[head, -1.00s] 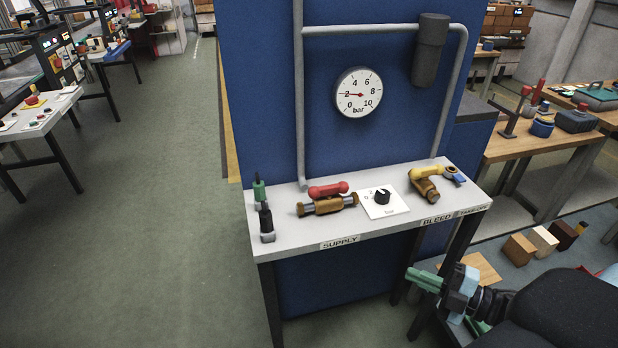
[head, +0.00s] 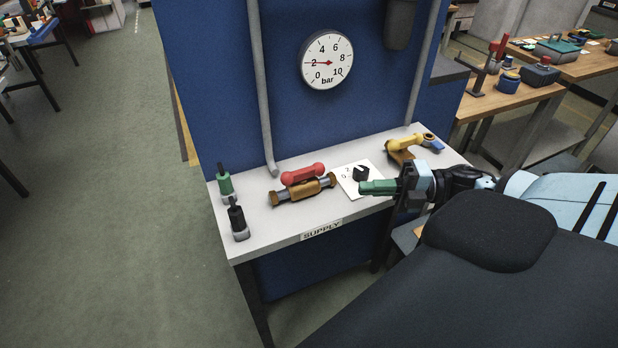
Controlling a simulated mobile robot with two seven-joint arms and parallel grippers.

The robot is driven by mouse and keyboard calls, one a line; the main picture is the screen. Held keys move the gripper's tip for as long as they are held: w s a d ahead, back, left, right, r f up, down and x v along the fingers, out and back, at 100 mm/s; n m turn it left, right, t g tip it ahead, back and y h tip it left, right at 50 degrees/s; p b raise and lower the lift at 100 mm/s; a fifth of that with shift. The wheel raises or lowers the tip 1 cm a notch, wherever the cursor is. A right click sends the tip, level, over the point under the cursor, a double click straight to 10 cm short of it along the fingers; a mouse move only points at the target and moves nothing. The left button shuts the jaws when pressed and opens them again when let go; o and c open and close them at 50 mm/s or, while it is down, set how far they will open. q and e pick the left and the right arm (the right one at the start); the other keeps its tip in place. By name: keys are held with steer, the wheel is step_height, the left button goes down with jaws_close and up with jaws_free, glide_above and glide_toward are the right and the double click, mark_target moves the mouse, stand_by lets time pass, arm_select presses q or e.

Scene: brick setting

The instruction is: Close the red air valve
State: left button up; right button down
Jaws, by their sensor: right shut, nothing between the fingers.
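The red air valve is a brass body (head: 306,192) lying on the bench with a red handle (head: 303,174) just behind it, above the SUPPLY label (head: 322,230). The handle runs roughly parallel to the body. My right gripper (head: 362,187) has green fingers that point left and are shut and empty. A clear gap shows between the fingertips and the valve. My left gripper is not in view.
A green-topped tool (head: 225,184) and a black one (head: 237,218) stand at the left end. The gauge (head: 326,61) on the blue panel reads about 2 bar.

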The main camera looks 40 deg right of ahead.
steer(key=b, duration=0.1)
glide_toward(286, 179)
steer(key=a, duration=0.1)
steer(key=s+a, duration=0.1)
steer(key=a, duration=0.1)
steer(key=shift+s+a, duration=0.1)
steer(key=shift+a, duration=0.05)
steer(key=shift+w+a, duration=0.25)
steer(key=shift+w, duration=0.05)
steer(key=shift+w+a, duration=0.2)
steer(key=shift+w, duration=1.45)
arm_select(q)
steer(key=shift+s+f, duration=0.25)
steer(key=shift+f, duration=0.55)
arm_select(e)
steer(key=shift+w, duration=0.1)
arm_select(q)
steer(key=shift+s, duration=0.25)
arm_select(e)
steer(key=shift+a+m+t+h, duration=0.2)
steer(key=shift+m+t+h, duration=0.1)
steer(key=shift+t, duration=0.1)
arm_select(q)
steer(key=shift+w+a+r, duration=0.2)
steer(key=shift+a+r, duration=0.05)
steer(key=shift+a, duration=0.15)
